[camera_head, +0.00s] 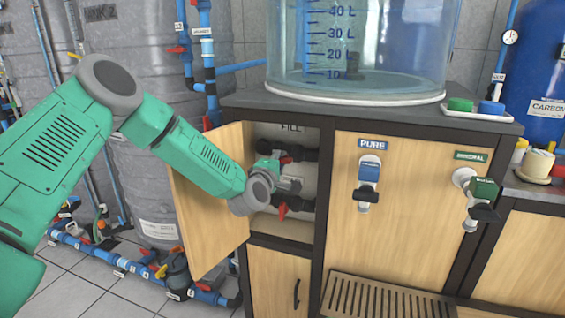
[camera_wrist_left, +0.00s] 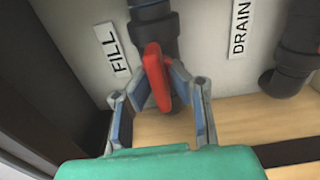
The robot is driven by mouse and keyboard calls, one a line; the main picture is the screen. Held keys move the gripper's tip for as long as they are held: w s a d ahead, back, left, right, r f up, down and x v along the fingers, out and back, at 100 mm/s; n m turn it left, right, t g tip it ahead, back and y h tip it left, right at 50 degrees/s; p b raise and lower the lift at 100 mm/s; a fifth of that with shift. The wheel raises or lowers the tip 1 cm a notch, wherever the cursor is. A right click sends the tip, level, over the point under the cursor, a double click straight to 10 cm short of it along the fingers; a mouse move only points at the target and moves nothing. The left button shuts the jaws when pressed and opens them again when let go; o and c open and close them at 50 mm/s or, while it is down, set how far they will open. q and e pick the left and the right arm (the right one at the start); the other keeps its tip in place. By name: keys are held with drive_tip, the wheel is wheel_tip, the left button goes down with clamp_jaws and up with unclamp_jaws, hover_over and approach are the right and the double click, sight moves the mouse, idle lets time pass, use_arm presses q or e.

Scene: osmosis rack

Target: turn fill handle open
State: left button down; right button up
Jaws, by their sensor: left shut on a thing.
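The red fill handle (camera_wrist_left: 157,78) sits on a black valve beside the FILL label (camera_wrist_left: 113,49) in the left wrist view. My left gripper (camera_wrist_left: 163,86) has its two fingers on either side of this handle, shut on it. In the head view my left gripper (camera_head: 283,177) reaches into the open cabinet, below another FILL label (camera_head: 291,127). A red handle (camera_head: 286,160) shows there, partly hidden by the gripper. A second red handle (camera_head: 282,211) hangs lower on another black valve. My right gripper is not in view.
The cabinet's frame edge (camera_head: 324,180) is close on the right. A DRAIN label (camera_wrist_left: 240,27) and black pipe (camera_wrist_left: 297,50) lie right of the gripper. PURE (camera_head: 368,172) and green-topped taps (camera_head: 483,190) project from the front.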

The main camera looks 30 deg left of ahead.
use_arm(q)
drive_tip(key=shift+s+a+f, duration=0.2)
drive_tip(key=shift+s+f, duration=0.05)
drive_tip(key=shift+f, duration=0.25)
drive_tip(key=c, duration=1.6)
unclamp_jaws()
drive_tip(key=shift+s+r, duration=0.1)
drive_tip(key=shift+a+r, duration=0.1)
drive_tip(key=shift+a, duration=0.05)
drive_tip(key=v, duration=1.1)
drive_tip(key=shift+s, duration=0.4)
